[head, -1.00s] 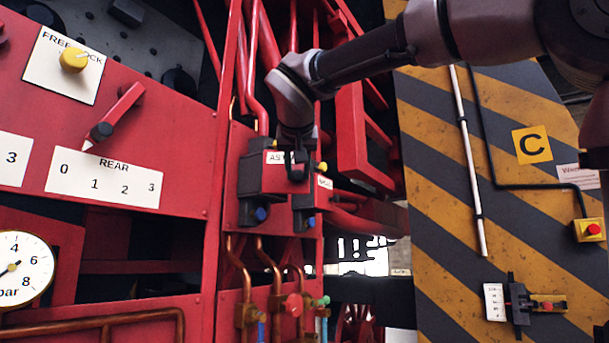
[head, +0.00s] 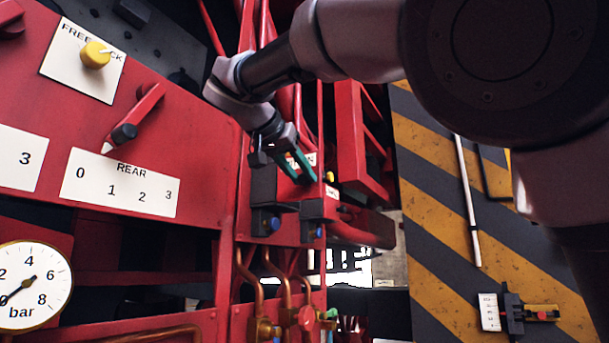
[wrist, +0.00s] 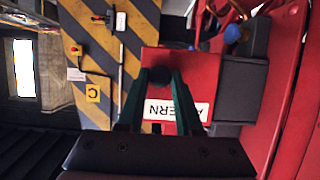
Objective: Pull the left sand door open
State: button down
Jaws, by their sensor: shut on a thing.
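The left sand door appears to be the red panel marked ASTERN, with a dark round knob; it shows in the wrist view (wrist: 150,65). My gripper (head: 300,177) is at this panel in the head view, its green fingers pointing down. In the wrist view the fingers close on the dark knob (wrist: 160,76), in front of the panel and partly over its white label (wrist: 165,109). A dark grey box (head: 264,187) with a blue knob adjoins the panel. My fingers hide part of the panel in the head view, and I cannot tell how far it stands open.
A similar box (head: 318,207) stands close on the right. Copper pipes (head: 250,275) run below. A red control panel (head: 185,130) is at left, with a lever (head: 135,115) and gauge (head: 33,285). A striped wall (head: 440,215) is at right.

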jog(key=shift+s+a, duration=0.1)
dwell(0.4)
jog(key=c, duration=0.6)
grip_release()
jog(key=v, duration=1)
jog(key=shift+s+a+r, duration=0.2)
jog(key=shift+s+a, duration=0.05)
